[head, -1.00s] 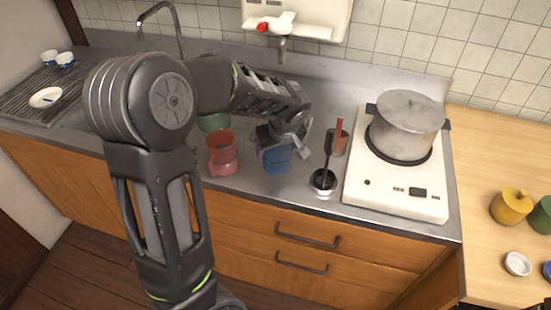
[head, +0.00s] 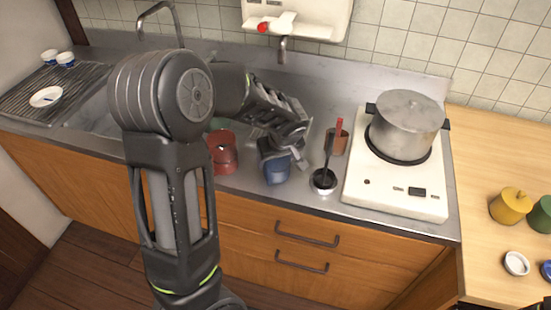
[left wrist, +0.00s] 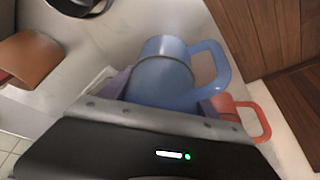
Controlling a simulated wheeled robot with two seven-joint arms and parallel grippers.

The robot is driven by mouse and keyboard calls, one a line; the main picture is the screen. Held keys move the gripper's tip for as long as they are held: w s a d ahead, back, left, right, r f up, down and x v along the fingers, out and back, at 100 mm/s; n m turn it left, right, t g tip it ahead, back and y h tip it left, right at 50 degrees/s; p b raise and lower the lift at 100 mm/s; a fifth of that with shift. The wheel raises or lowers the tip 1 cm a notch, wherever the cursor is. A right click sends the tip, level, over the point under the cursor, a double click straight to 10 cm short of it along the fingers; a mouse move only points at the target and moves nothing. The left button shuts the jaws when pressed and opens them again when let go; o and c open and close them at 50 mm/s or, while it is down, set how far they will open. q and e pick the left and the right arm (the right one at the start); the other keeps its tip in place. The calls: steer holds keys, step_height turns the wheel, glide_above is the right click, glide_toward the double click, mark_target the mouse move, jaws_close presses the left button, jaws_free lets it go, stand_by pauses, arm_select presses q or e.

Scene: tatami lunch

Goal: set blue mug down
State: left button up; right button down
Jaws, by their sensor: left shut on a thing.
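The blue mug (head: 277,169) is at the front of the steel counter, just right of a red mug (head: 224,158). My left gripper (head: 272,148) is shut on the blue mug from behind. In the left wrist view the blue mug (left wrist: 165,72) sits between the fingers with its handle pointing right. The mug looks slightly tilted in the head view. I cannot tell whether its base touches the counter. The red mug's handle (left wrist: 262,121) shows beside the gripper in the wrist view. My right gripper is not in view.
A white stove (head: 395,190) carries a steel pot (head: 405,125). A green bowl is mostly hidden behind my arm. The counter's front edge (head: 250,197) is close.

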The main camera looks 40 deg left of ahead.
mark_target(281, 165)
arm_select(q)
steer(key=o, duration=1.9)
steer(key=shift+f, duration=0.1)
steer(key=shift+o, duration=0.2)
steer(key=shift+r, duration=0.3)
steer(key=b+v, duration=0.1)
steer(key=v, duration=1)
steer(key=shift+s+d+r, duration=0.1)
steer(key=shift+r, duration=0.25)
